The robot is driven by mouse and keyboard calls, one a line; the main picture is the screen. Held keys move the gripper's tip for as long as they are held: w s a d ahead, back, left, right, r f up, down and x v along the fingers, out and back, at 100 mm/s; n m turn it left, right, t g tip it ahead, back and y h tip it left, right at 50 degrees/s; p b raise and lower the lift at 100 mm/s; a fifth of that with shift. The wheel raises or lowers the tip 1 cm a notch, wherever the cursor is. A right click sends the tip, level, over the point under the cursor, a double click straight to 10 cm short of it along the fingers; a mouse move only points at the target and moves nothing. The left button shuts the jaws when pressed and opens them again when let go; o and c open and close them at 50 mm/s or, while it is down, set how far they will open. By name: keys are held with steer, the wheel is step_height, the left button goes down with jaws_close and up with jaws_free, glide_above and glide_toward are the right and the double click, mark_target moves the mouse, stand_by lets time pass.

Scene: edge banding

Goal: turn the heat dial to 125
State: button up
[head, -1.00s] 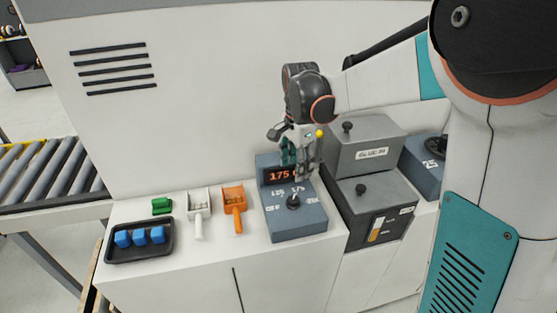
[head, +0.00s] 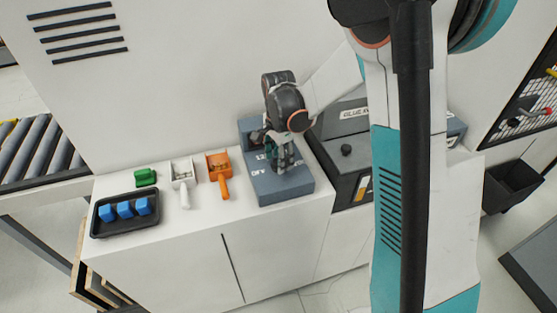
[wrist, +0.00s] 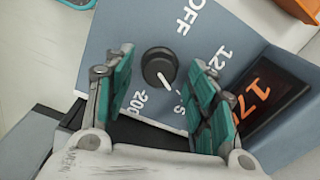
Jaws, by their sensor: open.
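The heat dial (wrist: 155,64) is a round black knob with a white pointer line on the blue-grey control box (head: 288,190). In the wrist view the pointer faces a partly hidden label ending in 5, next to 200; the labels OFF and 125 (wrist: 217,62) also show. The orange display (wrist: 258,95) begins with 17; the rest is cut off.
A grey glue unit (head: 345,160) stands close to the right of the box. An orange scoop (head: 219,170), a white scoop (head: 183,182), a green block (head: 146,177) and a black tray (head: 123,232) with blue blocks lie to the left. The white cabinet front is clear.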

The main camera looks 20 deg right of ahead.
steer(key=shift+f, duration=0.35)
steer(key=c, duration=1.1)
steer(key=shift+n, duration=0.3)
steer(key=n+b, duration=0.2)
steer(key=n, duration=0.3)
steer(key=n+b, duration=0.1)
steer(key=n, duration=0.5)
